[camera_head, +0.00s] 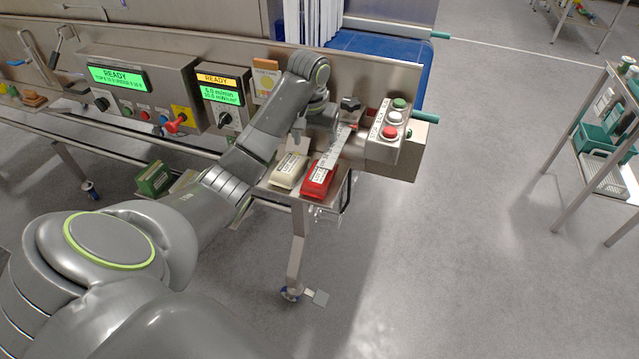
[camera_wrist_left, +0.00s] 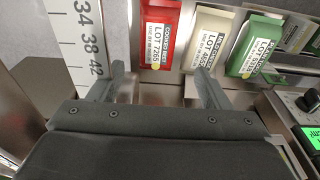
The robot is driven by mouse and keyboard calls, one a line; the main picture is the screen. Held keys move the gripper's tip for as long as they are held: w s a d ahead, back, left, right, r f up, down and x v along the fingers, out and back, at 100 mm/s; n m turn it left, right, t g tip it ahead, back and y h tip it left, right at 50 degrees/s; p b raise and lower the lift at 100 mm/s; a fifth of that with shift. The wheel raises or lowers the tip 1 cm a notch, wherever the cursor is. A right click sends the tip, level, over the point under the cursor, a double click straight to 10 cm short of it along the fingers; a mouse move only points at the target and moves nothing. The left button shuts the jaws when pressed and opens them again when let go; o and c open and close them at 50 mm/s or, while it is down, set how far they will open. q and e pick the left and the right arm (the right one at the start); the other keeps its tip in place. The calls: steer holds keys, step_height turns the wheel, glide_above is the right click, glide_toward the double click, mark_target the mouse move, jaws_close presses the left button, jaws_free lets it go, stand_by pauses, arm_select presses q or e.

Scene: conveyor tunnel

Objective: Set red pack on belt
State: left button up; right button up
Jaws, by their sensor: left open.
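The red pack (camera_head: 318,180) lies at the front right end of the steel ledge, label up. In the left wrist view the red pack (camera_wrist_left: 158,32) is beyond my fingertips, across the span between them. My left gripper (camera_wrist_left: 162,80) is open and empty. In the head view my left gripper (camera_head: 322,118) is above the ledge, behind the red pack, its fingers hard to make out. The blue belt (camera_head: 375,45) shows behind the steel back panel, at the strip curtain. My right gripper is not in view.
A cream pack (camera_head: 289,169) lies just left of the red one, and a green pack (camera_head: 154,178) farther left. A white ruler strip (camera_head: 336,145) lies by the red pack. A button box (camera_head: 388,130) stands to the right. Open floor lies in front.

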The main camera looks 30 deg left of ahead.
mark_target(320, 173)
arm_select(q)
steer(key=f, duration=0.6)
steer(key=w+f, duration=0.1)
steer(key=f, duration=0.2)
steer(key=shift+w+a+f, duration=0.1)
steer(key=shift+w+f, duration=0.2)
steer(key=shift+f, duration=0.65)
steer(key=shift+w+f+p, duration=0.25)
steer(key=shift+f, duration=0.75)
steer(key=shift+w+f+p, duration=0.2)
steer(key=shift+f+p, duration=0.05)
steer(key=shift+f, duration=0.7)
steer(key=shift+r, duration=0.15)
steer(key=c, duration=1.1)
